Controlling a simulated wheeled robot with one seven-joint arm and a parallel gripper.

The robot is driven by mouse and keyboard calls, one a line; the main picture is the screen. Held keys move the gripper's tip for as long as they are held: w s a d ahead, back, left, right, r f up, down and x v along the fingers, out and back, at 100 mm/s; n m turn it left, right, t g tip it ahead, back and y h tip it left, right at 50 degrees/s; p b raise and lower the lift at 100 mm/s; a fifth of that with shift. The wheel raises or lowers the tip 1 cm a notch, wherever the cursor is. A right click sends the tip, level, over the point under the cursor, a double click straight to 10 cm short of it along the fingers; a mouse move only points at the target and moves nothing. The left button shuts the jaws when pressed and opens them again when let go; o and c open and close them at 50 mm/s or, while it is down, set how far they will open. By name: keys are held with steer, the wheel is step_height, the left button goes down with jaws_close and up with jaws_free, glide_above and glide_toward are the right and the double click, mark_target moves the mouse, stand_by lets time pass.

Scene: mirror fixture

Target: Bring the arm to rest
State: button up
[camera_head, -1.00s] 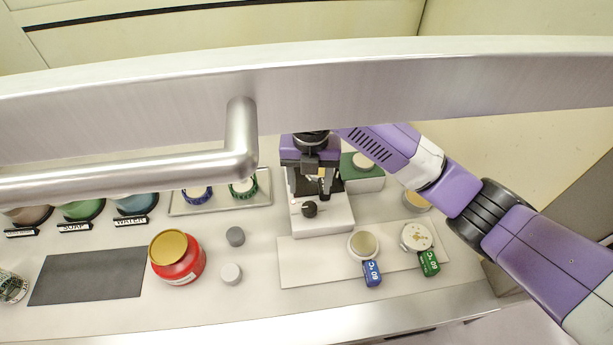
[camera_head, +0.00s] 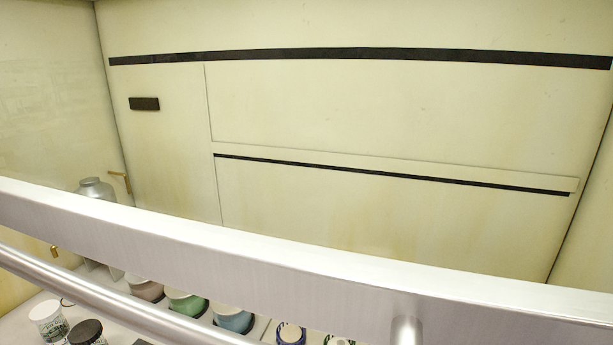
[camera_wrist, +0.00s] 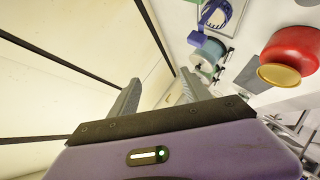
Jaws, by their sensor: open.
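My gripper (camera_wrist: 158,84) shows in the wrist view, with its two grey fingers apart and nothing between them. The purple gripper body fills the bottom of that view. The fingers point toward the cream wall (camera_wrist: 75,70) and the edge of the worktop. My gripper and arm are not in the head view.
A metal bar (camera_head: 250,262) crosses the head view, partly hiding green (camera_head: 187,304) and blue (camera_head: 233,318) containers, a silver bottle (camera_head: 96,189) and white jars (camera_head: 48,320). The wrist view shows a red jar (camera_wrist: 293,47) at right, apart from the fingers.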

steer(key=s+d+f+m+t+h+b, duration=0.1)
steer(key=s+d+f+m, duration=0.3)
steer(key=s, duration=1.1)
steer(key=s+d+f+m+t+h+b, duration=0.1)
steer(key=s+d+f+m+h+b, duration=0.2)
steer(key=s+f+m, duration=0.4)
steer(key=s+d+f+m+t+h+b, duration=0.1)
steer(key=s+d+f+m, duration=0.4)
steer(key=s, duration=2)
steer(key=shift+s+d+f+m+t+h+b, duration=0.15)
steer(key=shift+s+d+m+t+h+b, duration=0.25)
steer(key=shift+h+b, duration=0.35)
steer(key=shift+w, duration=0.15)
